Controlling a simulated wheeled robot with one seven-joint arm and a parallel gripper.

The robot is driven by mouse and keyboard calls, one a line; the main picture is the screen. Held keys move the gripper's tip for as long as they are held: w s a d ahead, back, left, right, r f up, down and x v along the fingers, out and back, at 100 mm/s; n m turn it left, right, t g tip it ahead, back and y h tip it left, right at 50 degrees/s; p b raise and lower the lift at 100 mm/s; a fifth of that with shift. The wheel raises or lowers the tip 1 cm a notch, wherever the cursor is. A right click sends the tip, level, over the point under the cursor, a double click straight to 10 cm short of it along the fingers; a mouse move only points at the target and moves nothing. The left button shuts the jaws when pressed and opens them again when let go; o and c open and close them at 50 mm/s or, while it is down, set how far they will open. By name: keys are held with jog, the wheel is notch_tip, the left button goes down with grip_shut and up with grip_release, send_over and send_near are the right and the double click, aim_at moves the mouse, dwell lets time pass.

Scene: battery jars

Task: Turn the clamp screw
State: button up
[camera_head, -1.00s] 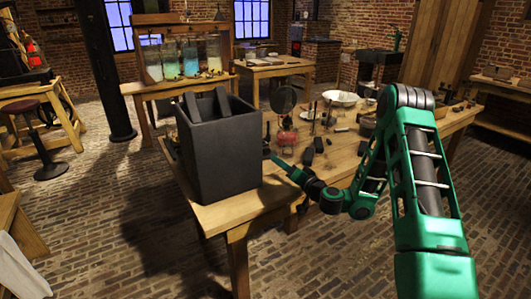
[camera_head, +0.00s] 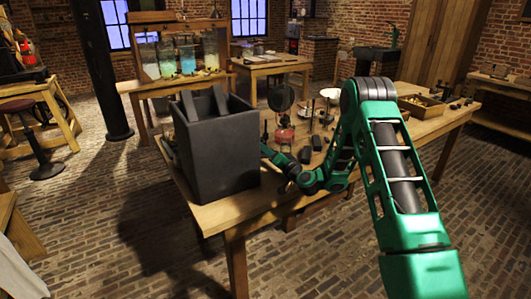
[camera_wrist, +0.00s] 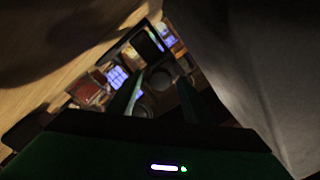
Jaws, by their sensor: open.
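A large dark grey, box-like jar (camera_head: 216,158) stands on the near left corner of the wooden table (camera_head: 262,205), with dark plates sticking out of its top. My gripper (camera_head: 265,150) is low beside the jar's right side; its fingers are hard to make out there. In the wrist view my gripper (camera_wrist: 160,78) is open, its two dark fingers apart. The jar's wall (camera_wrist: 240,70) fills the right of that view, close to the fingers. A dim rounded shape lies beyond the fingertips, too dark to name. I cannot make out the clamp screw.
A red-based instrument with a dark disc (camera_head: 283,132) stands behind my gripper. Small dark blocks (camera_head: 305,154) lie to its right. A wooden tray (camera_head: 421,107) sits at the table's far right. Glass jars with coloured liquid (camera_head: 187,58) stand in a rack at the back.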

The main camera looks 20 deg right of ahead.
jog(key=shift+w+a, duration=0.2)
jog(key=shift+w, duration=0.5)
jog(key=shift+c, duration=0.3)
jog(key=c, duration=1)
jog(key=shift+d+f+m, duration=0.1)
jog(key=shift+f+m, duration=0.05)
jog(key=shift+m, duration=1.4)
jog(key=shift+d+f+m, duration=0.1)
jog(key=shift+m, duration=1.45)
